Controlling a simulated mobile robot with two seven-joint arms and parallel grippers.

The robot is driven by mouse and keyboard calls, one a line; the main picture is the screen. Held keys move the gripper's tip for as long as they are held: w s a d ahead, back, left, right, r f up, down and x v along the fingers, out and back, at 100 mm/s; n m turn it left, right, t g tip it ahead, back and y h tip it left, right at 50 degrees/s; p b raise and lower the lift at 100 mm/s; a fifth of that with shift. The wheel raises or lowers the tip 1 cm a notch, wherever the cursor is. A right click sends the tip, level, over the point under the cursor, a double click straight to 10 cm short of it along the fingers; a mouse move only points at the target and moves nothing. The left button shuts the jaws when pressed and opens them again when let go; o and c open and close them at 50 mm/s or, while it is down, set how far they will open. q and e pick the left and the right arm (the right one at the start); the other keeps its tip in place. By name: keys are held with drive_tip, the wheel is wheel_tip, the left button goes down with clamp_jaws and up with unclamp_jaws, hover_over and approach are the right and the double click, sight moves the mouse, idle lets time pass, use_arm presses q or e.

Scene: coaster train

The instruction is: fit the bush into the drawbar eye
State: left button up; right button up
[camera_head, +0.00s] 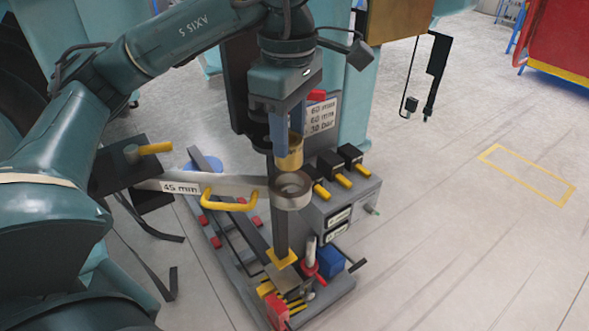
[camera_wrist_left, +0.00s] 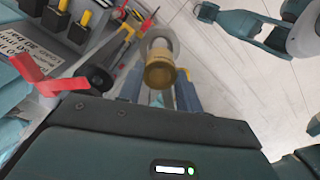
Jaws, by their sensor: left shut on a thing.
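The brass bush (camera_head: 291,158) is held upright between the blue fingers of my left gripper (camera_head: 289,136). The drawbar eye (camera_head: 292,199) is a grey metal ring at the end of a flat bar marked 45 mm. In the head view the bush is just above the eye, its lower end near the ring's far rim. In the left wrist view the bush (camera_wrist_left: 160,72) covers part of the eye (camera_wrist_left: 158,36). The bush looks outside the bore; I cannot tell whether it touches the rim. An arm at the upper right of the wrist view may be my right one; its jaws are unclear.
A dark post stands under the eye. A grey box (camera_head: 340,208) with yellow-tipped black handles is close on the right. A yellow handle (camera_head: 230,203) sticks out below the bar. A white sign (camera_head: 322,114) is behind the gripper. Open floor lies further right.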

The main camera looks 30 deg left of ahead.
sight(289, 165)
use_arm(q)
wheel_tip(289, 165, down, 6)
drive_tip(key=shift+s+f, duration=0.1)
use_arm(e)
drive_tip(key=shift+r, duration=0.3)
use_arm(q)
drive_tip(key=shift+f, duration=0.2)
drive_tip(key=o, duration=1)
drive_tip(key=shift+o, duration=0.2)
use_arm(e)
drive_tip(key=shift+a+f, duration=0.1)
drive_tip(key=shift+f, duration=0.05)
use_arm(q)
drive_tip(key=shift+r, duration=0.1)
